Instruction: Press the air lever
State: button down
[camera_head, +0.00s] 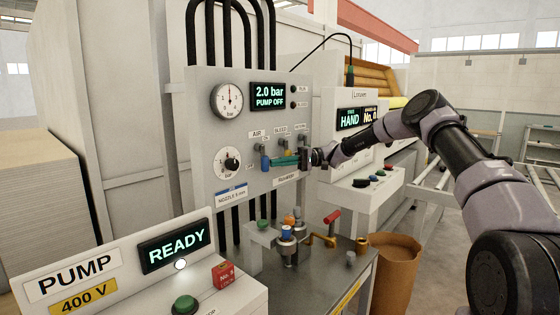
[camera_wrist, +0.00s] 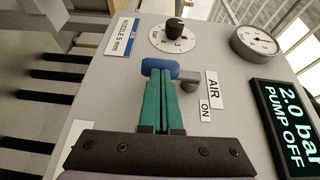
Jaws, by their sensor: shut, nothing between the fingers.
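The blue air lever (camera_head: 265,161) is on the grey panel under the AIR label (camera_head: 255,134). In the wrist view the blue lever (camera_wrist: 160,66) lies just beyond my fingertips, with the AIR label (camera_wrist: 213,89) and an ON label (camera_wrist: 205,109) beside it. My gripper (camera_head: 273,162) has its green fingers shut together and empty. Its tips (camera_wrist: 160,80) are at the lever and overlap its near edge in the wrist view; I cannot tell whether they touch it. Part of the lever is hidden behind the fingers.
The panel (camera_head: 205,115) also carries a pressure gauge (camera_head: 228,100), a black knob (camera_head: 231,164), other small levers and a display (camera_head: 269,96) reading 2.0 bar, PUMP OFF. A pump box (camera_head: 120,270) reads READY. A bench with valves (camera_head: 288,240) stands below.

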jog(key=shift+s+a+f, duration=0.1)
jog(key=shift+f, duration=0.05)
jog(key=shift+y, duration=0.3)
dwell(0.3)
